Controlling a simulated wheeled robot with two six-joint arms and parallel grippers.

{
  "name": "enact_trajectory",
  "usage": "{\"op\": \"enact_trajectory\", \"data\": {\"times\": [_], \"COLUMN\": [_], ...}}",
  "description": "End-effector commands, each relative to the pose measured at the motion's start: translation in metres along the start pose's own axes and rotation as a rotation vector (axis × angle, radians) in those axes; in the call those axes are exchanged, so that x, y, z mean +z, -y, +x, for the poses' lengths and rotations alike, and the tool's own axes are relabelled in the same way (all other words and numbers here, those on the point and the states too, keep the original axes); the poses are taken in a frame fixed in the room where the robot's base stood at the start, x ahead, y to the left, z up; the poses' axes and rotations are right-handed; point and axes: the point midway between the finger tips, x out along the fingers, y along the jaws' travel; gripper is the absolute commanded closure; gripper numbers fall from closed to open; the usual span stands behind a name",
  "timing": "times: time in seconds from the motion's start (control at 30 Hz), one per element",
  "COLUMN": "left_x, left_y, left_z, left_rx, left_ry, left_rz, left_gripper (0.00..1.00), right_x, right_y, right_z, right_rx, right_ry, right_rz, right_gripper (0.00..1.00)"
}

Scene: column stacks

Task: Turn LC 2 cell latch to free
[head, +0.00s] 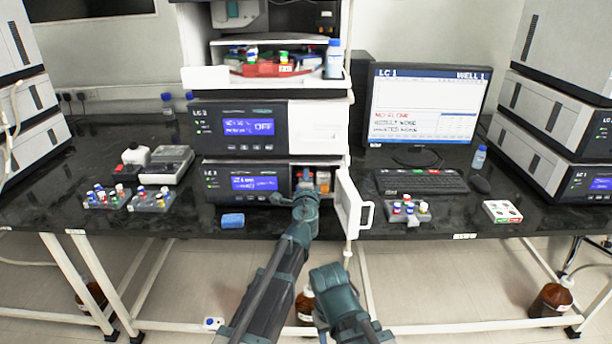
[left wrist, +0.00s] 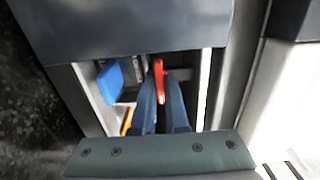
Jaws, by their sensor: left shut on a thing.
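My left gripper (head: 304,188) reaches into the open compartment at the right end of the lower instrument module (head: 241,179). In the left wrist view its two dark fingers (left wrist: 160,108) are closed around the red latch lever (left wrist: 160,75), which stands roughly along the fingers. A blue part (left wrist: 111,82) and an orange part sit to the left inside the compartment. The compartment's white door (head: 350,207) hangs open to the right. My right gripper (head: 334,280) is low in front of the bench; its fingertips do not show clearly.
The upper module (head: 238,125) has its display lit. A blue block (head: 232,220) lies left of the gripper. Vial racks (head: 107,197) stand left, another rack (head: 405,210) and a small white box (head: 502,211) right. A monitor (head: 423,112) and keyboard (head: 420,181) stand behind the door.

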Motion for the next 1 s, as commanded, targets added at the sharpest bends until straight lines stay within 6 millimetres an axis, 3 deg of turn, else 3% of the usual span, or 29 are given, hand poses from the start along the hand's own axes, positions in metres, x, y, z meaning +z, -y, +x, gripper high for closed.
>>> {"op": "enact_trajectory", "data": {"times": [0.37, 0.4, 0.53, 0.83, 1.0], "left_x": [-0.0007, -0.0007, -0.0006, -0.0001, -0.0002], "left_y": [-0.0004, -0.0005, -0.0004, -0.0006, -0.0002], "left_z": [-0.0014, -0.0014, -0.0011, -0.0009, -0.0008], "left_rx": [0.0, 0.0, 0.0, 0.0, 0.0], "left_ry": [-0.002, -0.002, -0.002, -0.001, -0.001], "left_rz": [0.005, 0.005, 0.004, -0.005, -0.099], "left_gripper": [1.0, 0.83, 0.6, 0.59, 0.59], "right_x": [0.0, 0.0, 0.0, 0.0, 0.0], "right_y": [0.0, 0.0, 0.0, 0.0, 0.0], "right_z": [0.0004, 0.0005, 0.0004, 0.0005, 0.0001], "right_rx": [0.0, 0.0, 0.0, 0.0, 0.0], "right_ry": [0.0, 0.0, 0.0, 0.0, 0.0], "right_rz": [0.0, 0.0, 0.0, 0.0, 0.0], "right_gripper": [0.5, 0.5, 0.5, 0.5, 0.5]}}
